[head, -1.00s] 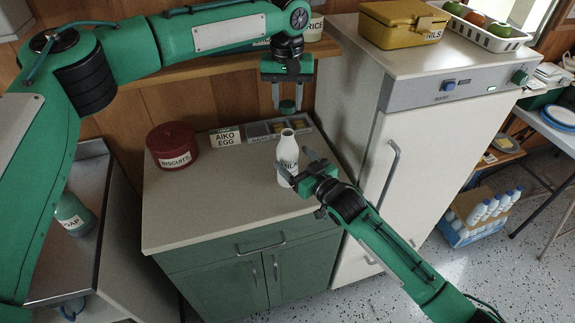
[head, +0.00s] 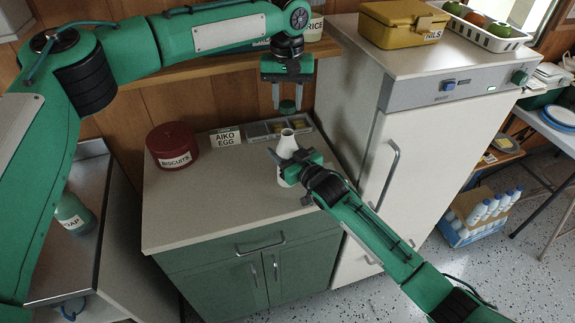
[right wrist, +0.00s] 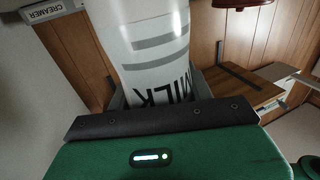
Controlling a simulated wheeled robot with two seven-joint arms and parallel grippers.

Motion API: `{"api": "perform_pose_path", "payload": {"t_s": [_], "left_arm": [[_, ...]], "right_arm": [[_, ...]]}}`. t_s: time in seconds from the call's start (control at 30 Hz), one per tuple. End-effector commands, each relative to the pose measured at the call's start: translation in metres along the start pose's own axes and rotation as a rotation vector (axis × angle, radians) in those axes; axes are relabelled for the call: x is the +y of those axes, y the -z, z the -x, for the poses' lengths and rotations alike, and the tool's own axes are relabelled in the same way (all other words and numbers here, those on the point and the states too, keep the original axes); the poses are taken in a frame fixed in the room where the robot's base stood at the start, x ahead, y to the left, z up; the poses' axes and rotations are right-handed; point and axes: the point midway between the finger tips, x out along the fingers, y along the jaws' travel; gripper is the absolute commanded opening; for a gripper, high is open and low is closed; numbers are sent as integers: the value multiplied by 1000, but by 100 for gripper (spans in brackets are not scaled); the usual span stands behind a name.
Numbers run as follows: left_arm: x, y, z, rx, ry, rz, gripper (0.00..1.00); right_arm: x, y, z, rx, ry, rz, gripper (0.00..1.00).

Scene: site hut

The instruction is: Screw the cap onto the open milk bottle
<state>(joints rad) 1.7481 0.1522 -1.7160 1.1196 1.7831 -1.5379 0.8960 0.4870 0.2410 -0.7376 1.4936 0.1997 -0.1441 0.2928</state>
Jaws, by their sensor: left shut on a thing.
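The white milk bottle (head: 287,145) stands upright and open on the counter, partly hidden in the head view by my right gripper. My right gripper (head: 290,158) reaches around it from the front right, one finger on either side. It looks open, with small gaps beside the bottle. The right wrist view shows the bottle (right wrist: 155,50) with its MILK lettering between the fingers. My left gripper (head: 287,97) points down above the bottle and is shut on the green cap (head: 287,106). The cap is above the bottle mouth, apart from it.
On the counter (head: 215,205) stand a red biscuit tin (head: 172,142), an AIKO EGG card (head: 226,136) and a grey divided tray (head: 262,130) behind the bottle. A white fridge (head: 365,170) stands close on the right. The counter's front left is clear.

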Motion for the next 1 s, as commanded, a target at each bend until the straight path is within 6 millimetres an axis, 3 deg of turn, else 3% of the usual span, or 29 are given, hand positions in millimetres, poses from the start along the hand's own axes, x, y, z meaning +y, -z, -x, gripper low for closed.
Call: {"api": "perform_pose_path", "payload": {"t_s": [0.03, 0.1, 0.53, 1.0], "left_arm": [[0, 0, 0, 0, 0, 0, 14], [0, 0, 0, 0, 0, 0, 14], [0, -1, -47, 0, 4, 1, 14], [0, -1, -49, 2, 6, 0, 14]], "right_arm": [[0, 0, 0, 0, 0, 0, 23], [0, 0, 0, 0, 0, 0, 11], [0, 0, 0, 0, 0, 0, 11], [0, 0, 0, -1, 0, 0, 11]]}}
